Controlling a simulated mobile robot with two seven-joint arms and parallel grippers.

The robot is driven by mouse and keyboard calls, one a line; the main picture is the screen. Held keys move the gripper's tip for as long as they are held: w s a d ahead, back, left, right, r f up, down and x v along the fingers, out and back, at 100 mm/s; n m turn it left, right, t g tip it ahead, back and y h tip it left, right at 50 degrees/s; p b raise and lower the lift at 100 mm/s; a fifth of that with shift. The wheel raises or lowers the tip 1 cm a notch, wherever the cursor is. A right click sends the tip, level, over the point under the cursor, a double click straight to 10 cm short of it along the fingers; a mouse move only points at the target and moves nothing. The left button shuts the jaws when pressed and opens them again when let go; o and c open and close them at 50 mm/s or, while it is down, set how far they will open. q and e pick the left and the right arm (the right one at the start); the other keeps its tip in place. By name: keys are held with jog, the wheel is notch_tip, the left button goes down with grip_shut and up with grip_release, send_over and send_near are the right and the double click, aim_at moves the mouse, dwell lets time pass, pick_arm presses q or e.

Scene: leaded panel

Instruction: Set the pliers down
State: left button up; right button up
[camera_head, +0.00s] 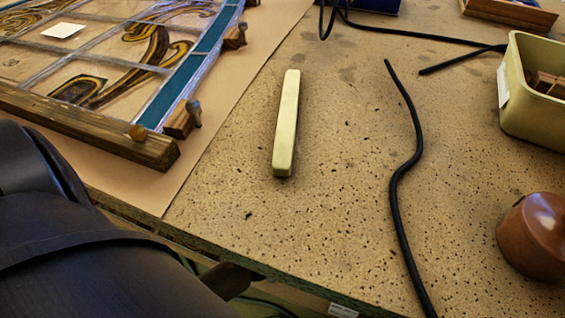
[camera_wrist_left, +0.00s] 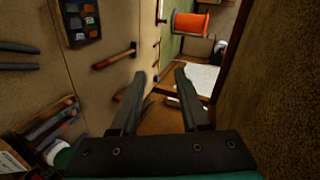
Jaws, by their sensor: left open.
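I cannot make out the pliers for certain in either view. A dark two-pronged tool (camera_wrist_left: 18,58) is cut off by the left edge of the left wrist view, and I cannot tell whether it is the pliers. My left gripper (camera_wrist_left: 161,76) is open, with nothing seen between its fingers. In the head view only my dark arm shows at the lower left, and its gripper is not clearly visible. My right gripper is in neither view.
A pale yellow-green bar (camera_head: 286,122) lies mid-bench. The wood-framed leaded panel (camera_head: 105,127) is at upper left. A black cord (camera_head: 396,190) runs down the bench, left of a pale green bin (camera_head: 540,118) and a brown round object (camera_head: 535,237). Speckled bench between is clear.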

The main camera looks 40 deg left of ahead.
pick_arm(q)
jog(key=s+f+n+g, duration=0.3)
jog(key=s+n+g, duration=0.35)
jog(key=n, duration=0.25)
jog(key=s+d+n+g+h, duration=0.2)
jog(key=s+d+g+h, duration=0.1)
jog(key=s+d, duration=0.4)
jog(key=shift+s+f+h, duration=0.4)
jog(key=shift+d, duration=0.1)
jog(key=s+a+f+p, duration=0.4)
jog(key=s+f+p, duration=0.1)
jog(key=s+f, duration=0.1)
jog(key=s+a+f+g+y+p, duration=0.1)
jog(key=s+a+f+p, duration=0.2)
jog(key=s+f+p, duration=0.3)
jog(key=shift+s+a+f, duration=0.35)
jog(key=shift+s+f, duration=0.2)
jog(key=shift+f, duration=0.4)
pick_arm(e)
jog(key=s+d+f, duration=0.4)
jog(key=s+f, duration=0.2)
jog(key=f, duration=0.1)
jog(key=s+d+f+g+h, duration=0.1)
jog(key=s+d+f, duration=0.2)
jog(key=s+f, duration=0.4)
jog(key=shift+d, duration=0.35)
